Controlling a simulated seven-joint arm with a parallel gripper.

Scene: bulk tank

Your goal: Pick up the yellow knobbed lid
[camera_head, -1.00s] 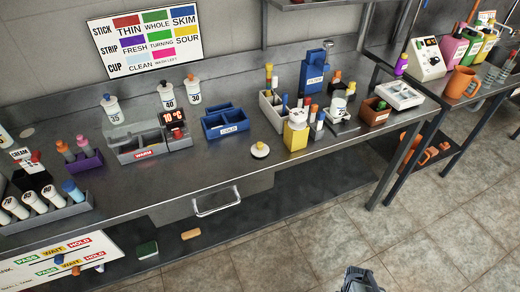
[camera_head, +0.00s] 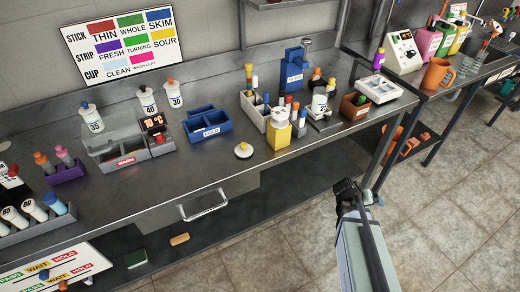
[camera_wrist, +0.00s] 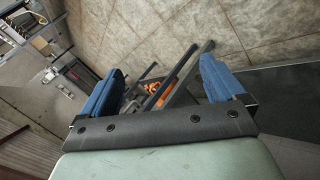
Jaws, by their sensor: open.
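The knobbed lid (camera_head: 243,150) is a small pale round disc with a yellowish knob, lying flat on the steel bench in the head view. It sits left of the yellow box (camera_head: 279,133) and apart from it. My gripper (camera_head: 360,192) is in front of the bench's front edge, to the right of the lid and well apart from it. In the wrist view my gripper (camera_wrist: 158,75) has its two blue fingers spread wide with nothing between them. I cannot make out the lid in the wrist view.
A blue divided tray (camera_head: 208,128) stands behind and left of the lid. A grey warming tray (camera_head: 118,160) is further left. Bare bench lies in front of the lid; a drawer handle (camera_head: 204,206) protrudes below.

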